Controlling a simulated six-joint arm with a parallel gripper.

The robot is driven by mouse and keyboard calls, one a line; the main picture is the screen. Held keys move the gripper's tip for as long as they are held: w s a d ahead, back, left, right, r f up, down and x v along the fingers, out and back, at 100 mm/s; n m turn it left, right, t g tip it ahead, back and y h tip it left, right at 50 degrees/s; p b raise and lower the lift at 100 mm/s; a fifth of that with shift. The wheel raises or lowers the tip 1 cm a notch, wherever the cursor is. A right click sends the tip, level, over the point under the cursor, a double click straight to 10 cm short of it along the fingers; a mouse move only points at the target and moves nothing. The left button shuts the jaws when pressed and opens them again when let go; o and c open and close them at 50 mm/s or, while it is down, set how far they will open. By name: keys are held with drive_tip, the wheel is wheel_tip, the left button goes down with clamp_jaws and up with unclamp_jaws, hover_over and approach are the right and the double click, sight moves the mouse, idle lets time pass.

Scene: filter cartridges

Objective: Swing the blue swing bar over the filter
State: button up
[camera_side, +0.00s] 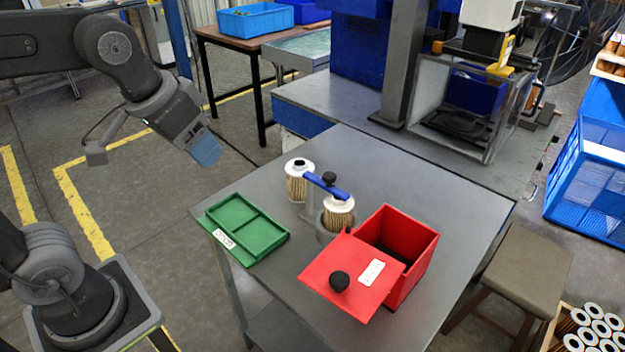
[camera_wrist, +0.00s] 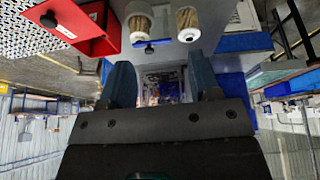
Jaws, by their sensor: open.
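The blue swing bar (camera_side: 326,186) lies between two pleated filters in the side view. Its right end overlaps the top of the front filter (camera_side: 338,215) in the picture; I cannot tell whether it is squarely over it. A black knob (camera_side: 329,178) stands by the bar's middle. The front filter sits in a grey holder (camera_side: 323,236). The other filter (camera_side: 297,186) stands upright behind left. My gripper (camera_side: 204,150) is open and empty, high to the left, apart from everything. In the wrist view my gripper (camera_wrist: 161,82) shows two spread fingers, with the filters (camera_wrist: 138,24) beyond.
A green tray (camera_side: 262,243) with compartments lies at the table's left. A red box (camera_side: 413,262) stands at the front right, its red lid (camera_side: 345,283) with a black knob partly off the opening. Bare grey table (camera_side: 400,187) lies behind. A stool (camera_side: 523,262) stands at right.

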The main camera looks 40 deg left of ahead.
drive_tip(key=w+d+r+g, duration=0.2)
drive_tip(key=w+r+g, duration=0.1)
drive_tip(key=w, duration=0.9)
drive_tip(key=n+g, duration=0.1)
drive_tip(key=g, duration=0.1)
approach(329, 175)
wheel_tip(329, 175, down, 9)
drive_tip(key=shift+c, duration=0.4)
clamp_jaws()
